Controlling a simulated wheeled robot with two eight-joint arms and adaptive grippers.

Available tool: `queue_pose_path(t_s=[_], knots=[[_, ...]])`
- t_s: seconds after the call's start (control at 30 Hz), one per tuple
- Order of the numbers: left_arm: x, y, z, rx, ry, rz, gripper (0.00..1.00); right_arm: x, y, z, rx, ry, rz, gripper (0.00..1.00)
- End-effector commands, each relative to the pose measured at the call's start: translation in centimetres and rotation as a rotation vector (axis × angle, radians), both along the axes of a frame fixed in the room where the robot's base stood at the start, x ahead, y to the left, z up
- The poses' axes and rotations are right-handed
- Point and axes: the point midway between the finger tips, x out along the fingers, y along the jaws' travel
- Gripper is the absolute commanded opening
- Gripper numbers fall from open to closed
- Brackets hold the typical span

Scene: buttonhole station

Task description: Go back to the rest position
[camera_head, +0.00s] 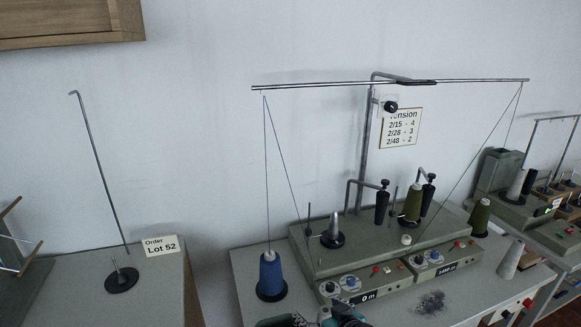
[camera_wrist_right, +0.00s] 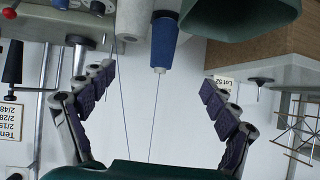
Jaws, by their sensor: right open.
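My right gripper (camera_head: 318,319) shows only in part, at the bottom edge of the head view in front of the winding machine. In the right wrist view my right gripper (camera_wrist_right: 157,82) has its two dark padded fingers spread wide, with nothing held between them. The blue yarn cone (camera_head: 270,275) stands upright on a black base at the left front of the machine table, just left of the gripper. It also shows beyond the fingertips in the wrist view (camera_wrist_right: 165,45), apart from them, with thread running from it. My left gripper is in neither view.
The grey winding machine (camera_head: 365,243) carries cones, tension posts and a tall thread stand (camera_head: 364,150). A side table (camera_head: 85,280) at left holds a tall hooked rod and a Lot 52 card (camera_head: 161,245).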

Motion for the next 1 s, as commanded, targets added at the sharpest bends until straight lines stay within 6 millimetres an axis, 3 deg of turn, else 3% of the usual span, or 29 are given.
queue_pose_path(t_s=[0.3,0.5,0.67,1.0], knots=[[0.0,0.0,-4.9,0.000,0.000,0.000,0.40,-9.9,-6.5,-4.6,-0.082,0.257,-0.208,0.88],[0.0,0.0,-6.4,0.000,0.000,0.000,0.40,-14.9,-10.0,-6.6,-0.122,0.357,-0.346,0.88],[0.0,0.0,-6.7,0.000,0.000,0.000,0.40,-16.3,-11.0,-6.9,-0.134,0.382,-0.391,0.88],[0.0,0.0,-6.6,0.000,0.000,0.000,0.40,-16.3,-11.1,-6.8,-0.134,0.383,-0.392,0.88]])
